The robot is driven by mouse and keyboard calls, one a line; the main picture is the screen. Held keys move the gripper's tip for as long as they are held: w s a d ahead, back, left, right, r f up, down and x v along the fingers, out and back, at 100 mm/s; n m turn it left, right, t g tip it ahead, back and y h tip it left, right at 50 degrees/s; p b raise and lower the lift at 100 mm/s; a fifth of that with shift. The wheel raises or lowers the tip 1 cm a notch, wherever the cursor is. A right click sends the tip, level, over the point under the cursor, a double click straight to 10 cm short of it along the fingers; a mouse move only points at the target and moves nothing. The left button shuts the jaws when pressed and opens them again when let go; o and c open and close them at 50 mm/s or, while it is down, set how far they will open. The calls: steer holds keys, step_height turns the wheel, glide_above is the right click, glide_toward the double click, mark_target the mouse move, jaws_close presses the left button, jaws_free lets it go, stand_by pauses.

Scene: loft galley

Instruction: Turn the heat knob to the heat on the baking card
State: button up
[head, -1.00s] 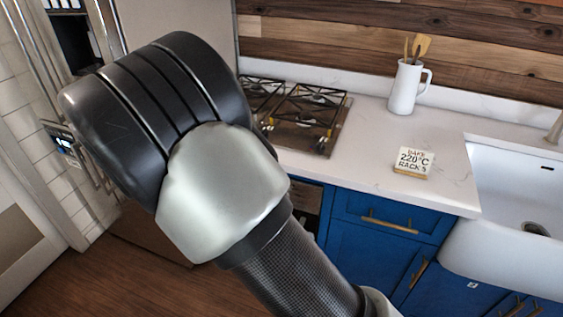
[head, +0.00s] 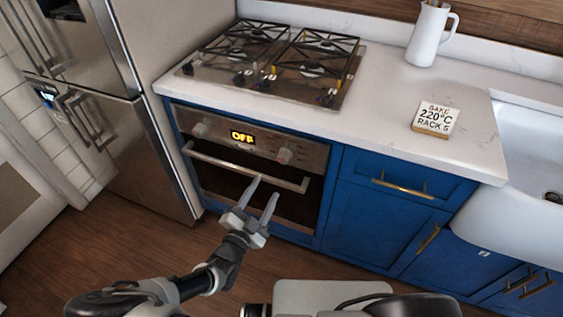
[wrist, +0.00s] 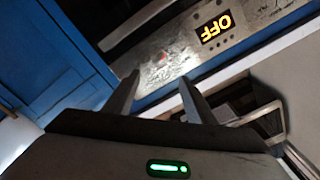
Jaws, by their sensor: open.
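The oven (head: 248,175) is built in under the counter. Its lit display (head: 242,137) reads OFF, and the display also shows tilted in the wrist view (wrist: 216,29). One knob (head: 199,129) is left of the display and another knob (head: 284,155) is right of it; I cannot tell from their markings which sets heat. The baking card (head: 436,118) on the counter reads BAKE 220°C RACK 5. My gripper (head: 266,187) is open and empty, in front of the oven below the right knob. In the wrist view its fingers (wrist: 158,77) point toward the panel.
The oven door handle (head: 245,168) runs across below the panel, close to my fingers. A gas hob (head: 275,60) sits above. Blue drawers (head: 390,190) and a white sink (head: 515,155) are to the right, a steel fridge (head: 130,140) to the left. A white jug (head: 428,35) stands behind the card.

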mark_target(282, 160)
steer(key=x, duration=1.3)
steer(key=shift+w+f+b, duration=0.1)
steer(key=shift+w+b, duration=0.15)
steer(key=shift+b, duration=0.05)
steer(key=shift+c, duration=0.4)
steer(key=c, duration=1)
steer(key=shift+o, duration=0.2)
